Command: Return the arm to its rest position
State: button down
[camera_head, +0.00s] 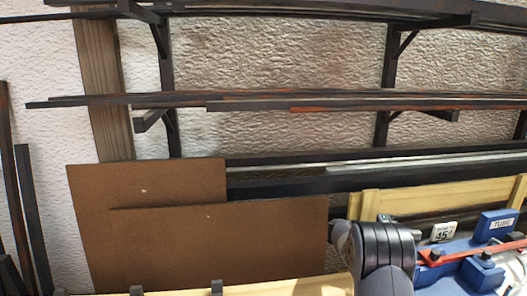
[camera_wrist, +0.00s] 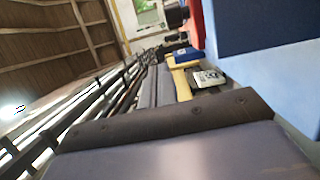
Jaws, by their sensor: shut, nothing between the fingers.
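One part of my own arm (camera_head: 383,248), a dark grey rounded joint with a lighter link, shows at the lower right of the head view. It stands in front of the brown boards and the wooden rail. My gripper's fingers do not show in the head view, and I cannot make them out in the wrist view. A dark bar with bolts and a grey surface fill the lower part of the wrist view close to the camera; I cannot tell what they belong to.
Wall racks hold long dark laths (camera_head: 250,100). Brown boards (camera_head: 210,235) lean below them. At right are a blue tool (camera_head: 465,262) with a red bar, a TUBE box (camera_head: 497,223) and a small 45-degree sign (camera_head: 444,232). A wooden ceiling (camera_wrist: 50,35) shows in the wrist view.

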jog(key=shift+s+m+b, duration=0.15)
jog(key=shift+m+b, duration=0.15)
jog(key=shift+b, duration=0.35)
